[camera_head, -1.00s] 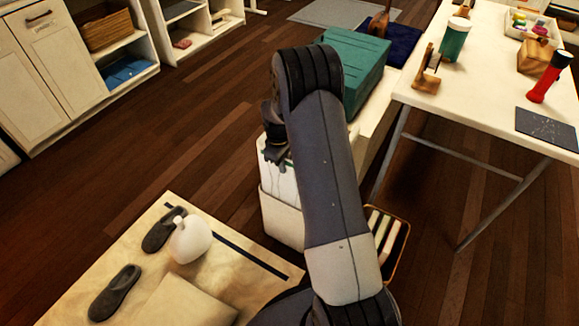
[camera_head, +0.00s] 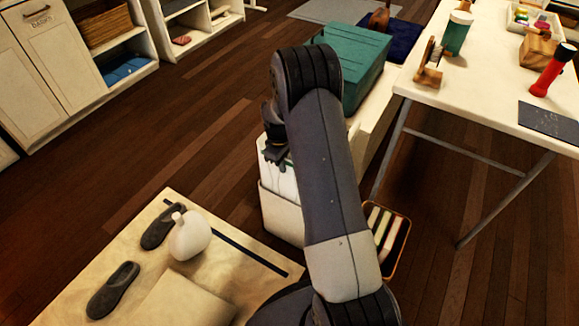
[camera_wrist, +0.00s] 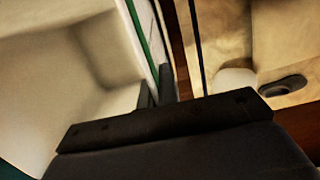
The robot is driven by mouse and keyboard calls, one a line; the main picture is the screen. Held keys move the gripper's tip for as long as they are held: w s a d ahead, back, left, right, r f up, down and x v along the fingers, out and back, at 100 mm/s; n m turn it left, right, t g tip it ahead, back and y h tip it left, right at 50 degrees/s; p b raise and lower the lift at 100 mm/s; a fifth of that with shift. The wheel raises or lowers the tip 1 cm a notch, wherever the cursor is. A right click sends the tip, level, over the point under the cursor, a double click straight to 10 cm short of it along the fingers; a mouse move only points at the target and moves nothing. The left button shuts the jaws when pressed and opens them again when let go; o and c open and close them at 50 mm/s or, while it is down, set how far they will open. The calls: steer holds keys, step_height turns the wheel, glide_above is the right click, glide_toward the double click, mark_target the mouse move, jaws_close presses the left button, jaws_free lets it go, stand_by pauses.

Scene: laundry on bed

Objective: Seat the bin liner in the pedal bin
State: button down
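The cream pedal bin (camera_head: 280,214) stands on the wooden floor, partly hidden behind my arm. The white bin liner (camera_head: 283,185) is upright, with its upper part showing above the bin's front edge. How deep it sits is hidden. My gripper (camera_head: 275,160) is at the liner's upper rim. In the wrist view, my gripper's two dark fingers (camera_wrist: 156,92) are close together, one on each side of a thin white wall with a green line. This appears to be the wall of the liner (camera_wrist: 60,75), whose pale hollow inside fills the left.
A pale mat (camera_head: 215,270) with dark slippers (camera_head: 113,290) and a white bottle (camera_head: 189,236) lies left of the bin. A teal box (camera_head: 350,60) is behind it. A striped tray (camera_head: 388,235) and a white table (camera_head: 480,90) are to the right.

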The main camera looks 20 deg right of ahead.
mark_target(286, 175)
steer(key=shift+f+b, duration=4.9)
steer(key=shift+f, duration=2.7)
steer(key=c, duration=1.6)
jaws_free()
steer(key=r+p, duration=0.1)
steer(key=r, duration=0.2)
steer(key=r+p, duration=0.1)
steer(key=r, duration=0.3)
steer(key=s+r+p, duration=0.1)
steer(key=r, duration=0.3)
steer(key=shift+d+p, duration=0.3)
steer(key=shift+d, duration=0.1)
steer(key=shift+f, duration=0.15)
